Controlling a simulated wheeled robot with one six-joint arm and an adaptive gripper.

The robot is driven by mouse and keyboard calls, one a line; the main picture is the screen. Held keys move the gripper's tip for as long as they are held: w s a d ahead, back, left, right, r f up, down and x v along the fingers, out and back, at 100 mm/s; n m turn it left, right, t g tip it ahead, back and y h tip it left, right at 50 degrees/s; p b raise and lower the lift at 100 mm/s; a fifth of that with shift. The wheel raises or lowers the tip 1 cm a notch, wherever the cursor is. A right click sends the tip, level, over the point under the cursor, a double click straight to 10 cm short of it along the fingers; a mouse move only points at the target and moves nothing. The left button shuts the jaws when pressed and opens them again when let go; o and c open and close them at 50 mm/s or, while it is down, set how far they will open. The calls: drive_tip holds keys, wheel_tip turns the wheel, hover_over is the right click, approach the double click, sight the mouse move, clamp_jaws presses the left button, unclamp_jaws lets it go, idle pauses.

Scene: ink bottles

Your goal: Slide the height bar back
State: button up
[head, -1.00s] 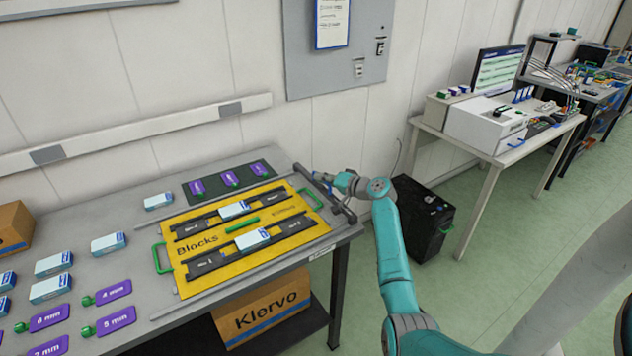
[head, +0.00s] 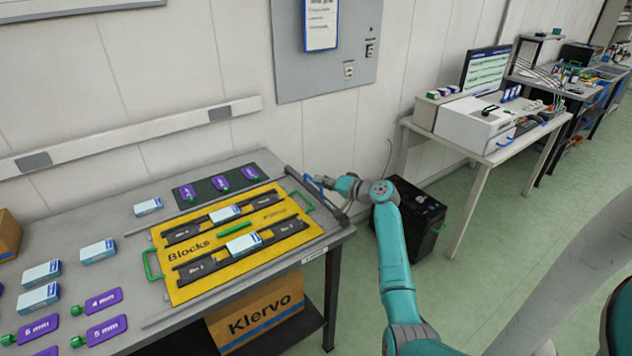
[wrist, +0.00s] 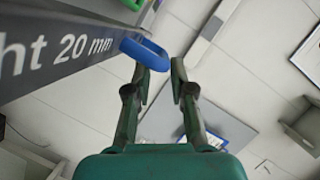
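The height bar (head: 314,196) is a grey bar lying across the right end of the table, beyond the yellow board. In the wrist view the bar (wrist: 60,50) carries white lettering that reads "ht 20 mm". My gripper (head: 318,180) is at the bar's far part. In the wrist view my gripper (wrist: 160,64) has its two fingers apart, with the end of the blue handle at the tips. The handle overlaps the left fingertip. I cannot tell whether either finger touches it.
The yellow board (head: 180,291) with rails and pale boxes lies left of the bar. A dark mat (head: 205,200) with purple tags is behind it. Loose boxes and purple tags cover the table's left. A black case (head: 425,225) stands on the floor right of the table.

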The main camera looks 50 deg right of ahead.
drive_tip(key=v, duration=0.8)
drive_tip(key=shift+s, duration=0.35)
